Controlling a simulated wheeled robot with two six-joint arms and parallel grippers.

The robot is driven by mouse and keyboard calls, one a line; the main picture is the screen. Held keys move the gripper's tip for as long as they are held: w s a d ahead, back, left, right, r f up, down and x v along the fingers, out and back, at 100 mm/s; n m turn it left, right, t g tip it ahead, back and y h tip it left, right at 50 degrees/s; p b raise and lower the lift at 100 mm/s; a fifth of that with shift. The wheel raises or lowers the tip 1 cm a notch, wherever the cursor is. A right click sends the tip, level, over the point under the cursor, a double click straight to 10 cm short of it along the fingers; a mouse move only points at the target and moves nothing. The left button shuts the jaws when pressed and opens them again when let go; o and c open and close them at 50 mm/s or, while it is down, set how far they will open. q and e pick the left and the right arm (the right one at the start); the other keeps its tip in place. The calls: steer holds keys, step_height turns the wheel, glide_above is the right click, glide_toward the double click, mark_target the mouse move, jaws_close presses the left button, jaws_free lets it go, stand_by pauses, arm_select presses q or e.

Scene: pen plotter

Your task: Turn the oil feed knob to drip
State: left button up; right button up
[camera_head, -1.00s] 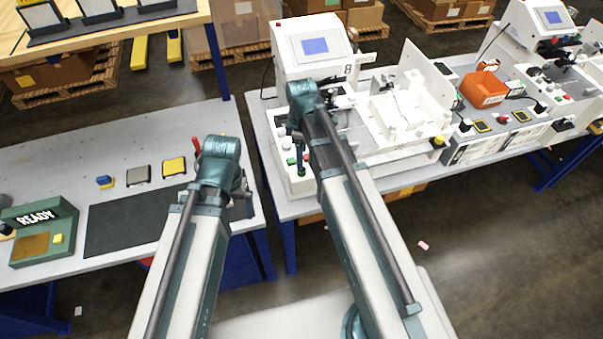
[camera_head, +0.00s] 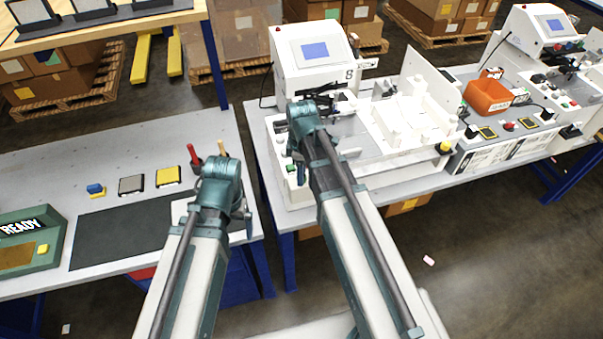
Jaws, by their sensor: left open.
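I cannot single out the oil feed knob for sure. A white machine (camera_head: 312,58) with a blue screen stands on the middle table, with small buttons on its front left panel (camera_head: 291,192), partly behind my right arm. A yellow-and-black knob (camera_head: 443,148) sits at its right front corner. Black knobs, such as one black knob (camera_head: 471,131), stand on the grey panel to the right. My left gripper (camera_head: 247,216) is open over the left table's right edge, mostly hidden by its wrist. My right gripper (camera_head: 301,173) is beside the machine's front panel; its jaws are largely hidden by the arm.
The left table (camera_head: 60,165) holds a green READY box (camera_head: 28,240), a dark mat (camera_head: 120,235), a yellow pad (camera_head: 168,176), a grey pad (camera_head: 131,185) and red and tan handles near my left wrist. An orange bin (camera_head: 487,97) sits on the right panel. A gap separates the tables.

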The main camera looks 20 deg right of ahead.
jaws_close()
steer(key=shift+m, duration=0.4)
steer(key=m, duration=0.8)
steer(key=shift+m, duration=0.3)
steer(key=m, duration=0.4)
steer(key=shift+m, duration=2.1)
